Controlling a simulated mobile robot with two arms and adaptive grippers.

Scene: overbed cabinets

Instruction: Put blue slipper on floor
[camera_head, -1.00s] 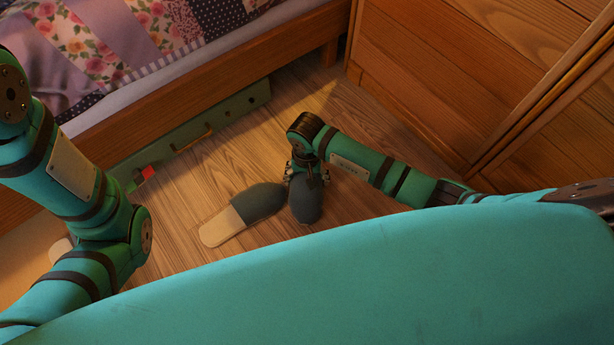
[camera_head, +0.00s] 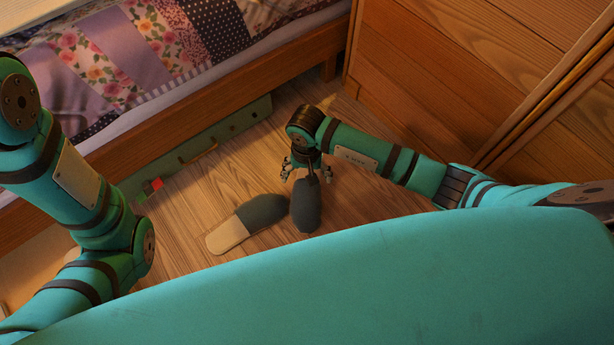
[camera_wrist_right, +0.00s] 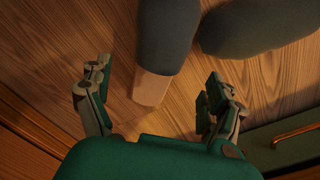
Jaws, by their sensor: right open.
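Two dark blue-grey slippers with beige insoles are in the head view. One slipper (camera_head: 306,208) is just below my right gripper (camera_head: 306,172); the other slipper (camera_head: 240,224) lies to its left on the wooden floor (camera_head: 185,215). In the right wrist view, my right gripper (camera_wrist_right: 153,88) is open, with its fingers on either side of the beige end of one slipper (camera_wrist_right: 165,35), apart from it. That slipper appears to rest on the floor. The other slipper (camera_wrist_right: 258,25) is to the right. My left arm shows at the left; its gripper is out of view.
A bed (camera_head: 195,105) with a patchwork cover stands at upper left. A green case (camera_head: 225,132) with a handle is under it, and a small red and green item (camera_head: 153,186) lies nearby. A wooden cabinet (camera_head: 430,85) stands at upper right. Floor between bed and slippers is clear.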

